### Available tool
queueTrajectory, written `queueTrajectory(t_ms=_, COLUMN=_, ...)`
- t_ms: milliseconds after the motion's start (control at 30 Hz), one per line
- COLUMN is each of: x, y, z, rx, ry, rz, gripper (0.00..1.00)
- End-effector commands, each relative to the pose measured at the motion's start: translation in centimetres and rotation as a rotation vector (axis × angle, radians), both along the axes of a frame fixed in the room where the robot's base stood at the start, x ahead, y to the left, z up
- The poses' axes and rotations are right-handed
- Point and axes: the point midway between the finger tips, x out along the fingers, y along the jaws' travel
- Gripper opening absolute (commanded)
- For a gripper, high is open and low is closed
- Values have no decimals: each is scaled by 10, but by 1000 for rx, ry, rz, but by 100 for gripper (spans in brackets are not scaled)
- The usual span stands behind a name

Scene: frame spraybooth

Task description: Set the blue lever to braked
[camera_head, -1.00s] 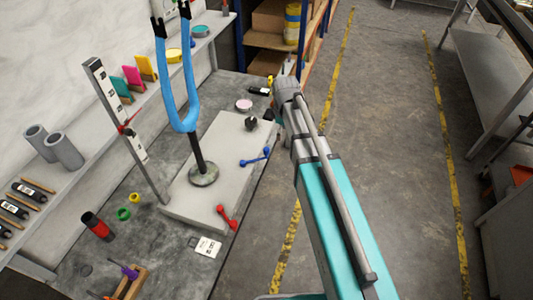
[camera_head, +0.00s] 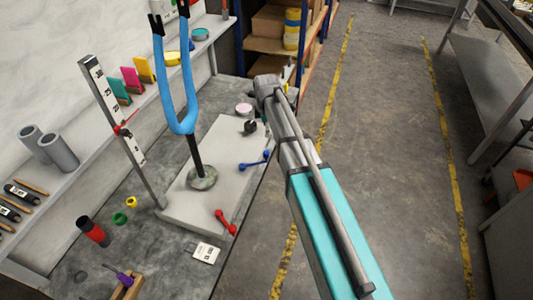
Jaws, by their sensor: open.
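The blue lever (camera_head: 254,161) lies on the right part of the pale grey slab (camera_head: 215,150) on the bench. It is a short bar with a rounded knob at each end, its right end pointing a little away from me. No marking of its positions is readable. My arm's wrist hangs just right of and beyond the lever, over the bench's right edge. My gripper is hidden behind the wrist, so its fingers do not show.
A red lever (camera_head: 225,222) and a black knob (camera_head: 250,127) sit on the same slab. A blue bicycle fork (camera_head: 178,90) stands upright on a post there. A tall scale (camera_head: 112,105) stands to its left. Open floor lies right of the bench.

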Motion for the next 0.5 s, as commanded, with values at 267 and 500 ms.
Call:
queueTrajectory(t_ms=267, x=0, y=0, z=-13, rx=0, ry=0, rz=-1, gripper=76)
queueTrajectory(t_ms=500, x=0, y=0, z=-31, rx=0, ry=0, rz=-1, gripper=76)
